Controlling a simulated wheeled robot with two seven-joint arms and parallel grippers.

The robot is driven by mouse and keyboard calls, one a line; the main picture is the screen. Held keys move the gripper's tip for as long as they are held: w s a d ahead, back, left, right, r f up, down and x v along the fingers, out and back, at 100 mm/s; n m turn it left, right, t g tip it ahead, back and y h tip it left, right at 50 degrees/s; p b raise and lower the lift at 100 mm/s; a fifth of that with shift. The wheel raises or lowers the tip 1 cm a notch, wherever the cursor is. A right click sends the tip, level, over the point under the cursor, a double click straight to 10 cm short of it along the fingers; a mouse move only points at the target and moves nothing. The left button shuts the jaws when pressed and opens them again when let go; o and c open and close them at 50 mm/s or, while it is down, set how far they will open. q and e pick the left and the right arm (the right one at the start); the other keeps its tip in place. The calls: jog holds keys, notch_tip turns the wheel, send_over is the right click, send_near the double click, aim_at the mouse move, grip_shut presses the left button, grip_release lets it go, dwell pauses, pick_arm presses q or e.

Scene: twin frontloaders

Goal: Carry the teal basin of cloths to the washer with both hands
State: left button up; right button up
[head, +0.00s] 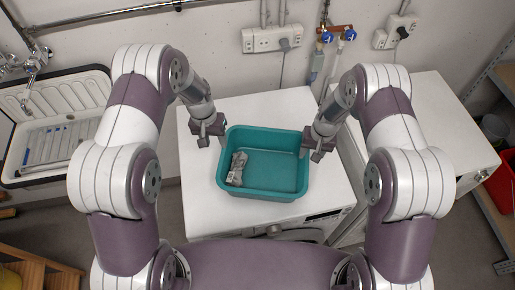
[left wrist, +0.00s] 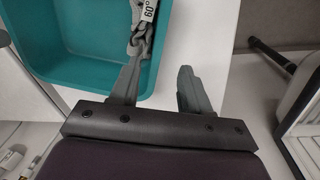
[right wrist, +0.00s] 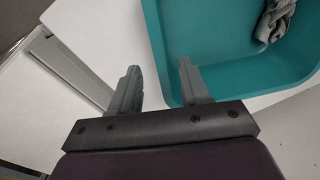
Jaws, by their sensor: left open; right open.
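The teal basin (head: 262,190) rests on the white top of a front-loading machine (head: 205,215). A crumpled grey cloth (head: 237,168) lies in its left part; the rest of its floor is bare. My left gripper (head: 211,139) is open at the basin's left rim. In the left wrist view (left wrist: 160,85) one finger overlaps the basin and the other is outside it. My right gripper (head: 316,152) is open at the right rim. In the right wrist view (right wrist: 160,85) one finger is over the rim side and the other outside. I cannot tell whether the fingers touch the rim.
A second white machine (head: 440,110) stands at the right, beyond a narrow gap. A sink (head: 55,130) is at the left. Outlets (head: 275,38) and taps (head: 338,35) are on the back wall. A shelf with a red bin (head: 502,185) is at the far right.

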jog(key=r, duration=0.5)
jog(key=shift+d, duration=0.3)
pick_arm(q)
jog(key=s+a+r+b, duration=0.1)
jog(key=s+r+b, duration=0.1)
jog(key=s+b, duration=0.4)
jog(key=s+a+r+t+y+b, duration=0.1)
jog(key=s+b, duration=0.5)
jog(key=s, duration=0.6)
jog(key=shift+s+a+r+n+t+b, duration=0.3)
jog(key=shift+a+r+n, duration=0.1)
jog(key=shift+a+r, duration=0.25)
pick_arm(e)
jog(key=s+d+r, duration=0.1)
jog(key=s+r, duration=0.1)
jog(key=s, duration=0.7)
jog(key=s+d+r+n+t+h, duration=0.1)
jog(key=s+d+r, duration=0.1)
jog(key=s, duration=0.7)
jog(key=shift+r, duration=0.2)
pick_arm(q)
jog(key=shift+w+d, duration=0.1)
jog(key=shift+w, duration=0.1)
